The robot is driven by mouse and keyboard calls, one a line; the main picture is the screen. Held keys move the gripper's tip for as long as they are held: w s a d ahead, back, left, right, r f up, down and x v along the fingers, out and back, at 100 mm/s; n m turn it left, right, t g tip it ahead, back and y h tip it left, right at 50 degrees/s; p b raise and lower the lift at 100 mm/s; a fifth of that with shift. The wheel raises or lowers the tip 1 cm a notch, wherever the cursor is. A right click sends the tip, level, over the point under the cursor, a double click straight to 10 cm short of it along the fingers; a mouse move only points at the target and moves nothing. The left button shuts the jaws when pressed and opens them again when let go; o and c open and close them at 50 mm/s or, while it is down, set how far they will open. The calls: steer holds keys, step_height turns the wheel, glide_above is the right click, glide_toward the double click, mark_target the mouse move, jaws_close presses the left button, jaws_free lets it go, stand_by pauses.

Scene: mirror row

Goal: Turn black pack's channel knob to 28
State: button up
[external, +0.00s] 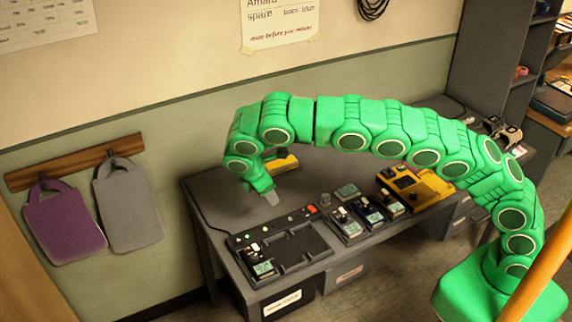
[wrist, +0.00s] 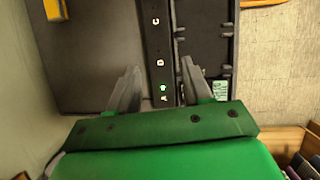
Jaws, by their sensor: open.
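My gripper (external: 272,197) hangs over the desk behind the charging rack (external: 312,246). In the wrist view my gripper (wrist: 160,80) is open, with nothing between its fingers. A dark pack with a pale green screen (external: 262,262) sits at the rack's near left end, apart from my gripper. Its screen (wrist: 221,90) shows just right of the right finger in the wrist view; the rest of it is largely hidden. Another dark pack (external: 368,211) stands among the packs right of the rack. I cannot tell which is the black pack, nor read any knob or channel.
The rack's lettered strip (wrist: 160,48) has a lit green light by A. A grey pack (external: 345,226) and a yellow case (external: 418,186) stand right of the rack. A yellow object (external: 285,163) lies at the back. The desk's left part is clear.

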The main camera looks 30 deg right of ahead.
steer(key=w+d+r+m, duration=0.1)
steer(key=d+r+m, duration=0.1)
steer(key=d, duration=0.4)
steer(key=w+d+r+m, duration=0.2)
steer(key=d+r, duration=0.2)
steer(key=d, duration=0.3)
steer(key=shift+w+g, duration=0.2)
steer(key=shift+g, duration=0.1)
steer(key=shift+a, duration=0.15)
steer(key=n+y, duration=0.4)
steer(key=n, duration=1.2)
glide_above(254, 255)
steer(key=shift+g, duration=0.3)
step_height(254, 255, down, 12)
steer(key=shift+s+f, duration=0.1)
steer(key=shift+f, duration=3.95)
jaws_close()
